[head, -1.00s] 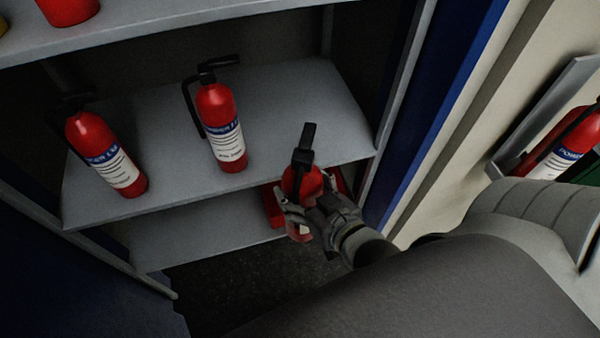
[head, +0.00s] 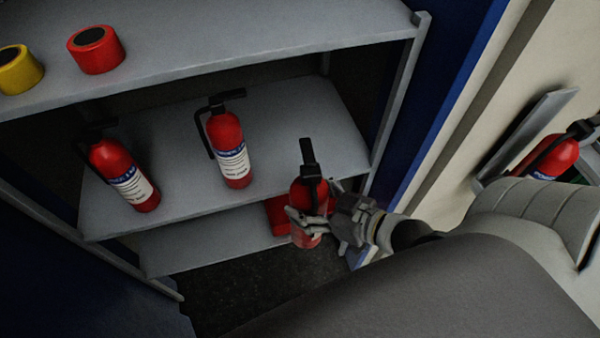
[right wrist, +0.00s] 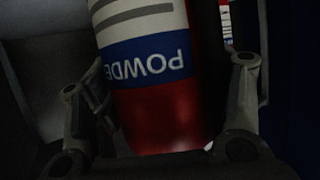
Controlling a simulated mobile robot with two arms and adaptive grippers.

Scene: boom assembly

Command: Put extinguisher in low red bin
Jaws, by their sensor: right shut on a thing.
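My right gripper (head: 325,222) is shut on a red extinguisher (head: 308,194) with a black handle, held roughly upright in front of the lower shelf. In the right wrist view the extinguisher's red body with its blue and white label (right wrist: 150,75) stands between the two fingers (right wrist: 160,120). Behind the held extinguisher, on the bottom shelf, a low red object (head: 279,217) shows, probably the red bin; the extinguisher and gripper hide most of it. My left gripper is not in view.
Two more extinguishers stand on the middle shelf (head: 290,140), one in the centre (head: 229,148) and one at left (head: 124,175). Red (head: 96,50) and yellow (head: 20,70) rolls sit on the top shelf. Another extinguisher (head: 548,158) is at the right wall. The bottom shelf's left part (head: 205,243) is bare.

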